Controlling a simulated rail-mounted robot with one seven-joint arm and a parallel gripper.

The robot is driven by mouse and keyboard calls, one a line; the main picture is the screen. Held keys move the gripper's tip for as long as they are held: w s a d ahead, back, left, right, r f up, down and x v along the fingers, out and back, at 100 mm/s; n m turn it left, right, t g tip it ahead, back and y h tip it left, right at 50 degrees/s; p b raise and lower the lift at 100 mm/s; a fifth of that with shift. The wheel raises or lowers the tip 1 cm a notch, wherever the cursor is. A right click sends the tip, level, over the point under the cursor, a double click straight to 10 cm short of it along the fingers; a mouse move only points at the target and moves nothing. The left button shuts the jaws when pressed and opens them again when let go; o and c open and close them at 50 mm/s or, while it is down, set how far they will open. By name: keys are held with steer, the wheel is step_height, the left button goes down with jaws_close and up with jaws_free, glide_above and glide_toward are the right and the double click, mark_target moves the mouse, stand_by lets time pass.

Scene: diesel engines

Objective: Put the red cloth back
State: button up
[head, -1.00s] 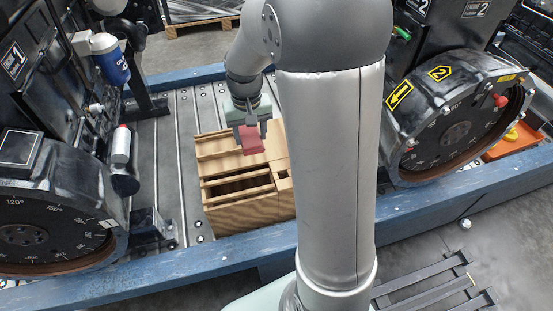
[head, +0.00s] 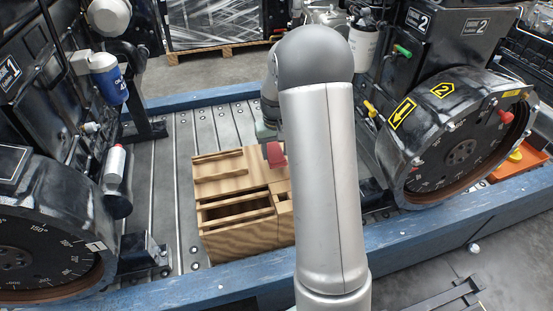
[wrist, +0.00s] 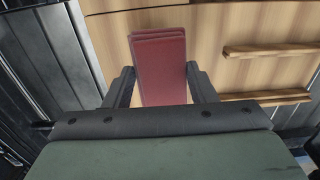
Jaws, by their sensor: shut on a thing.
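The red cloth (wrist: 160,70) is a folded, flat red block in the wrist view. My gripper (wrist: 161,86) is shut on it, with one dark finger at each side. In the head view the cloth (head: 276,154) shows above the right back part of the wooden box (head: 240,238), partly hidden by my arm. The box has slots and small compartments in its top. In the wrist view the box's wooden top (wrist: 215,35) lies beyond the cloth. I cannot tell whether the cloth touches it.
The box stands on a grey slatted deck (head: 165,190) with blue edge beams (head: 180,292). A black engine with a dial wheel (head: 460,150) stands on the right, another dial wheel (head: 45,250) on the left. Free deck lies left of the box.

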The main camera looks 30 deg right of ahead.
mark_target(277, 151)
steer(key=shift+w+d+f+b, duration=0.15)
steer(key=shift+f+b, duration=0.1)
steer(key=shift+f, duration=0.75)
steer(key=shift+w+d+f+b, duration=0.1)
steer(key=shift+d+f+b, duration=0.1)
steer(key=shift+f, duration=0.75)
steer(key=shift+f, duration=0.15)
steer(key=o, duration=0.9)
steer(key=shift+o, duration=0.2)
